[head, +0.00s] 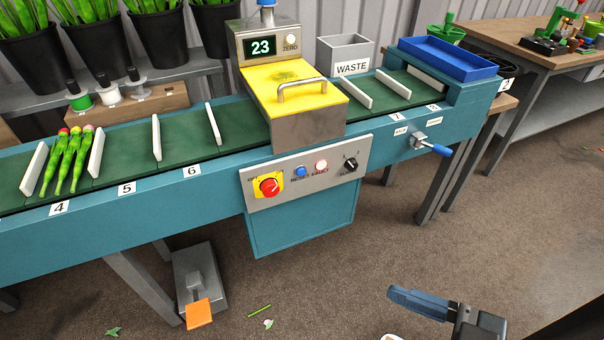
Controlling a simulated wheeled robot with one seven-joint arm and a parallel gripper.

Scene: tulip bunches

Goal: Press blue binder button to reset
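The blue button (300,171) sits on the grey control panel (345,180) on the front of the teal binder, above the label RESET. My gripper (420,303) shows at the bottom right, well below and right of the panel, touching nothing visible. A long blue finger part points left; its opening cannot be made out.
The conveyor (180,142) carries a tulip bunch (68,160) between white dividers near slot 4. A yellow cover (298,98) with a handle is down beneath a display reading 23. A blue-handled lever (433,148) juts out at right. An orange pedal (198,313) stands on the floor.

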